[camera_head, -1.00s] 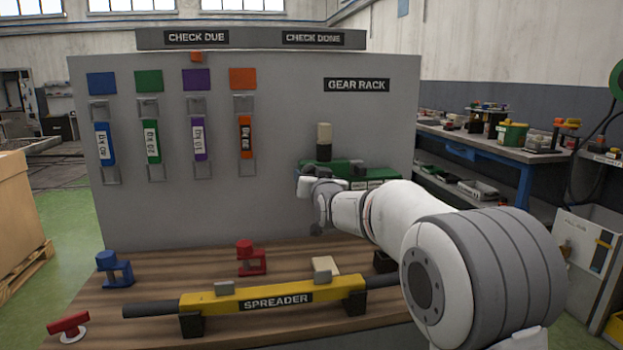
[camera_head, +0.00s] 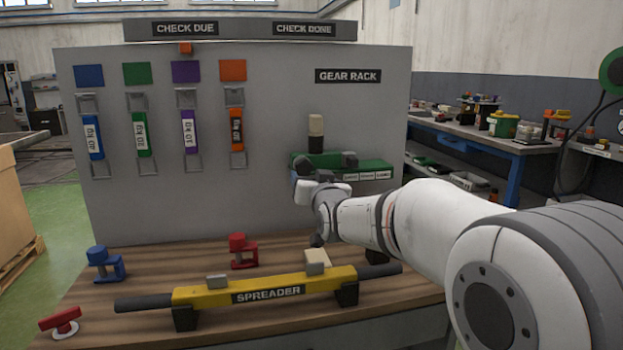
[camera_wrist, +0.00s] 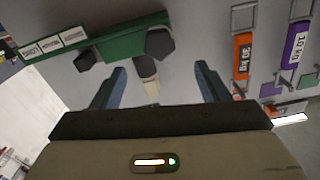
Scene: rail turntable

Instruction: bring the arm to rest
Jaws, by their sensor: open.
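My gripper (camera_wrist: 161,88) is open in the wrist view, with its two blue-grey fingers apart and nothing between them. In the head view my white arm reaches from the right to the front of the grey board, and the gripper's fingers are mostly hidden behind the wrist. The gripper is close to the green shelf (camera_head: 376,166) under the gear rack sign (camera_head: 348,76). The green shelf also shows upside down in the wrist view (camera_wrist: 105,47). A cream-topped dark handle (camera_head: 316,133) stands upright at the shelf; in the wrist view it (camera_wrist: 150,88) appears beyond the fingers.
Blue, green, purple and orange weight-labelled tags (camera_head: 237,130) hang on the board at left. Below, a yellow spreader bar (camera_head: 200,295) lies on the wooden bench, with a blue clamp (camera_head: 105,266), a red clamp (camera_head: 243,252) and a red-handled piece (camera_head: 62,320) around it.

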